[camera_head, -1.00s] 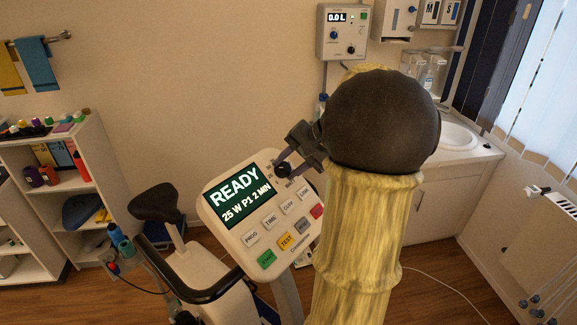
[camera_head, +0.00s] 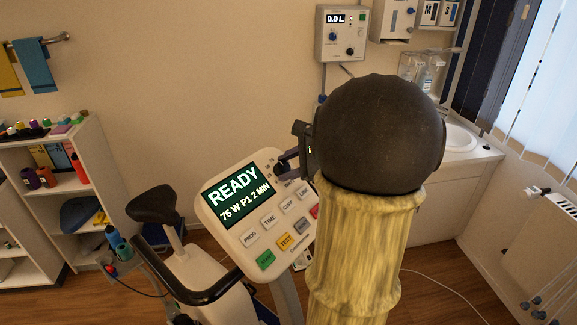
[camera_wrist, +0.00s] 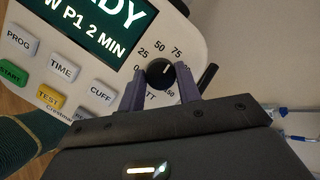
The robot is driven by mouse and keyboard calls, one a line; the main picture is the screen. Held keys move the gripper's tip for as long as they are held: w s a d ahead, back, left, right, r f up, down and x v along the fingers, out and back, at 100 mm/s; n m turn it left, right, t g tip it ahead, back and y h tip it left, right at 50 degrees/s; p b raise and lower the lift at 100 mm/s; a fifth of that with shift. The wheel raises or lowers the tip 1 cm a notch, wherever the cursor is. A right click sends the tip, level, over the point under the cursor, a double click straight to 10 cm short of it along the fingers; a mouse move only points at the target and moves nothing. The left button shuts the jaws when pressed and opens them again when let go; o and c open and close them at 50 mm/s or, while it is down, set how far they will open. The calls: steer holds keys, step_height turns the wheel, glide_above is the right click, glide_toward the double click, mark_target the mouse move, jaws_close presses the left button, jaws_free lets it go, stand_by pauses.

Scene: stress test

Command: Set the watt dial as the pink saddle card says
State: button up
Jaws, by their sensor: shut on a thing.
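The watt dial (camera_wrist: 158,71) is a black knob on the bike console (camera_head: 235,232), with 25, 50 and 75 printed around it. Its white mark points up and right, toward the 75 side. My gripper (camera_wrist: 162,88) is shut on the dial, one purple finger at each side; in the head view my gripper (camera_head: 287,160) is at the console's upper right. The console screen (camera_head: 236,196) reads READY, 75 W P1 2 MIN. The dark saddle (camera_head: 152,204) is behind the console at left; I see no pink card on it.
Console buttons, including a green one (camera_head: 265,260), lie below the screen, close to my gripper. A black handlebar (camera_head: 190,295) is in front. A wall box (camera_head: 342,33) reading 0.0 L hangs behind. A shelf (camera_head: 70,190) stands at left.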

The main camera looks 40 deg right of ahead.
steer(key=m+h, duration=0.1)
steer(key=m, duration=0.4)
steer(key=shift+r+t, duration=0.1)
steer(key=shift+t, duration=0.3)
steer(key=m+h+p, duration=0.1)
steer(key=m, duration=0.3)
steer(key=shift+a+m+t+p, duration=0.15)
steer(key=shift+m+t+p, duration=0.15)
steer(key=shift+m, duration=0.1)
steer(key=o, duration=1)
steer(key=shift+c, duration=0.2)
steer(key=b+v, duration=0.2)
steer(key=v, duration=1.5)
steer(key=shift+s+a+b, duration=0.15)
steer(key=shift+a+b, duration=0.05)
steer(key=shift+b, duration=0.1)
steer(key=shift+r, duration=0.1)
